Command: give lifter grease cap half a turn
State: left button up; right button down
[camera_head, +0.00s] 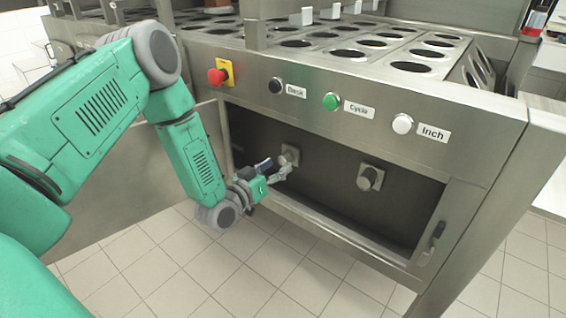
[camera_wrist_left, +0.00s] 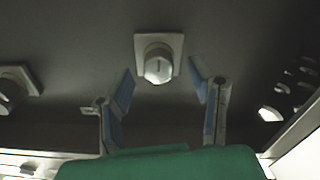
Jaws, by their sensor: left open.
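Two round grease caps on square plates sit on the back wall of the dark open bay under the machine's top. The left cap (camera_head: 291,153) is just ahead of my left gripper (camera_head: 284,166), which partly covers it. The right cap (camera_head: 370,178) is clear of the gripper. In the left wrist view, my left gripper (camera_wrist_left: 166,90) is open and empty. A pale cap with a short dark mark (camera_wrist_left: 157,67) shows in the gap between its two blue-padded fingers, beyond the tips and apart from them. The other cap (camera_wrist_left: 9,92) is at the left edge there. My right gripper is not in view.
The bay's lower ledge (camera_head: 335,240) runs below the caps. An open door panel (camera_head: 150,185) stands at the left behind my arm. A red stop button (camera_head: 216,76) and black, green and white buttons line the front above. A latch handle (camera_head: 434,236) is at the right.

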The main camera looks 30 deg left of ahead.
pick_arm(q)
jog(key=s, duration=0.8)
jog(key=shift+s+a, duration=0.25)
jog(key=shift+a, duration=0.15)
jog(key=s+d+f+m+g+h+p, duration=0.1)
jog(key=s+d+f+m+g+p, duration=0.1)
jog(key=s+d+f+g+p, duration=0.45)
jog(key=s+d+g+y+p, duration=0.1)
jog(key=s+g, duration=0.4)
jog(key=s, duration=0.5)
jog(key=s+d+g+y+p, duration=0.1)
jog(key=s+d+g+p, duration=0.1)
jog(key=s+g, duration=0.4)
jog(key=s+p, duration=0.1)
jog(key=s, duration=0.4)
jog(key=shift+d, duration=0.3)
